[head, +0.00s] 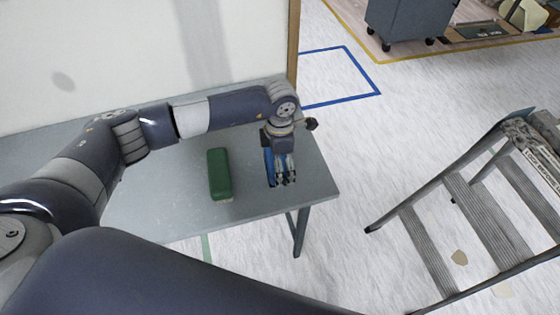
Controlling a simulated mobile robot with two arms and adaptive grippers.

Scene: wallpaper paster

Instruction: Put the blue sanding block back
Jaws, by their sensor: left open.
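A blue block (268,165), seemingly the blue sanding block, shows as a narrow strip at the right part of the grey table (250,204). The rest of it is hidden behind my left gripper (285,179). That gripper points down over the table at the block, and its fingers are open. I cannot tell whether the fingers touch the block or stand around it. My right gripper is not in view.
A green block (220,175) lies on the table left of my left gripper. The table's right end is bare. A stepladder (485,210) stands on the floor to the right. A grey wheeled cabinet (408,20) stands at the back, near a blue floor outline.

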